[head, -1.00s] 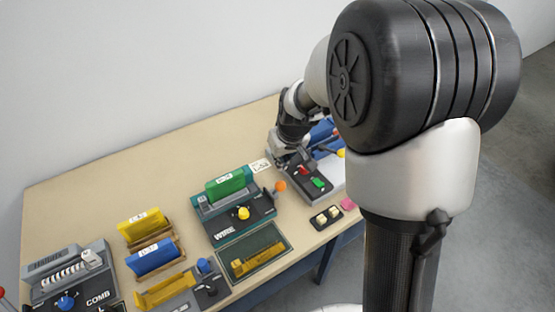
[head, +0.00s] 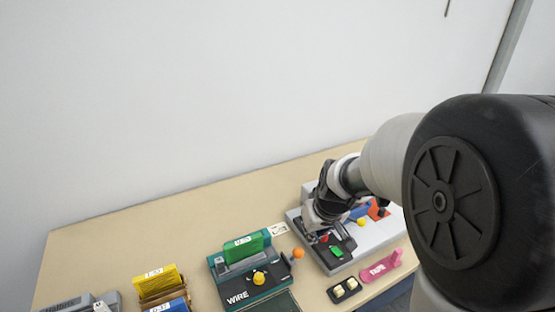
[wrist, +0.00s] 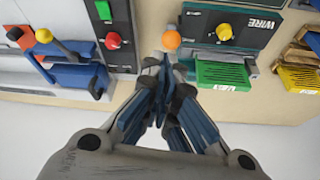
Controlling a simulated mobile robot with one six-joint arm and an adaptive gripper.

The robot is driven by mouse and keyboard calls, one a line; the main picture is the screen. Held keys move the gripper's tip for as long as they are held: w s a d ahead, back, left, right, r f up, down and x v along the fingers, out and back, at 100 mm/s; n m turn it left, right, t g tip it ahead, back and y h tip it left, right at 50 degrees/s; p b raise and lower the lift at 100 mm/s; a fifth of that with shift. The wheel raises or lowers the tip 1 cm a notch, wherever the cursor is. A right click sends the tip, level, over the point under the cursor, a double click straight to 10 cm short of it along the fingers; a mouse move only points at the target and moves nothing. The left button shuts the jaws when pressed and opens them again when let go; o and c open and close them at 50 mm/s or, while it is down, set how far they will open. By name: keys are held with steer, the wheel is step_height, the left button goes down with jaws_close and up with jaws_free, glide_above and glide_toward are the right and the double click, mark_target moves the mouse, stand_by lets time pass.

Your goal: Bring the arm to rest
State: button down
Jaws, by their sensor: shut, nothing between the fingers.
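My arm reaches over the right part of the bench from the right side of the head view. My gripper (head: 312,228) hangs near the black control panel (head: 338,252) with its green and red buttons. In the wrist view my gripper (wrist: 165,85) is shut, with its fingers together and nothing held. Its tips point toward the gap between that panel (wrist: 120,50) and the wire machine (wrist: 222,45). I cannot tell how high the fingertips are above the bench.
The wire machine (head: 248,285) holds a green block (head: 247,246). An orange ball knob (head: 298,253) is close to my gripper. A pink piece (head: 381,266) and a small black tray (head: 344,290) lie at the front edge. Yellow (head: 155,280) and blue blocks stand left. The back bench strip (head: 180,222) is bare.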

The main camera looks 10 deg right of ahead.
steer(key=s+a+r, duration=0.1)
steer(key=s+r, duration=0.2)
steer(key=s, duration=0.5)
steer(key=s+a+r+m, duration=0.1)
steer(key=s+r, duration=0.3)
steer(key=s, duration=0.4)
steer(key=s+a+r, duration=0.1)
steer(key=s+r, duration=0.3)
steer(key=s, duration=0.4)
steer(key=shift+s+h, duration=0.25)
steer(key=shift+h, duration=0.05)
